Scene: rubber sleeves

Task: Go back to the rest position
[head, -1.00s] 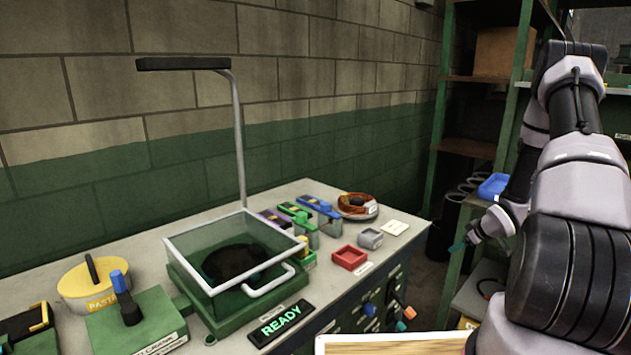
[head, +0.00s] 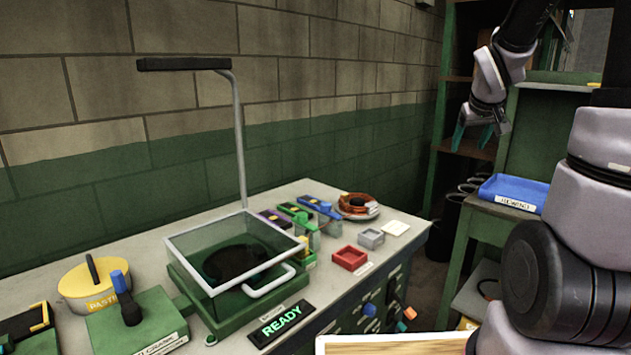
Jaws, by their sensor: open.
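My gripper (head: 472,138) is at the upper right of the head view, on my raised and folded arm. Its teal fingers point down and stand apart, with nothing seen between them. It hangs in the air in front of the shelving, to the right of the bench and above the level of the blue tray. My arm's larger links fill the right edge.
The bench (head: 404,222) carries a glass-lidded box (head: 190,270), a "READY" display (head: 281,324), a red tray (head: 349,258) and a yellow paste pot (head: 88,290). A blue tray (head: 514,191) sits on a green stand at right. Shelving (head: 452,170) stands behind.

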